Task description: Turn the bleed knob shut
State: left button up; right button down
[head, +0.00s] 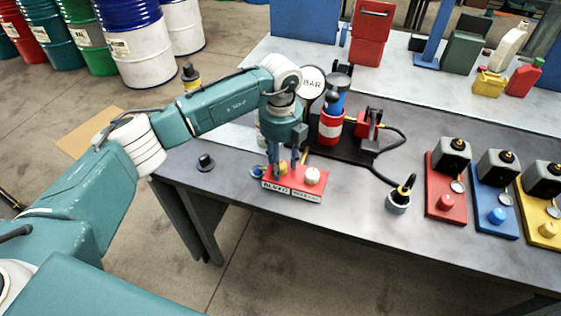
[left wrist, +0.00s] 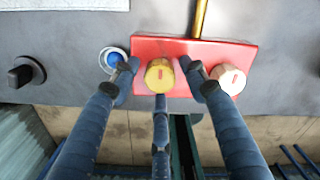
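The red block (head: 300,182) sits at the table's near edge, with two small labels on its front. It carries a yellow knob (head: 283,166) on the left, above the label that seems to read BLEED, and a white knob (head: 312,176) on the right. My left gripper (head: 280,168) points straight down over the yellow knob. In the left wrist view, its three fingers stand around the yellow knob (left wrist: 159,75), which has a red mark on top. A gap shows between the left finger and the knob; the gripper looks open. My right gripper is out of view.
A blue button (left wrist: 112,58) lies just left of the block, and a black knob (head: 205,162) farther left. A gauge marked BAR (head: 312,82) and a red-and-blue cylinder (head: 331,122) stand behind. Red (head: 446,188), blue and yellow stations stand right.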

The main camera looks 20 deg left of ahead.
pick_arm(q)
notch_tip(320, 180, up, 12)
dwell(0.7)
dwell(0.4)
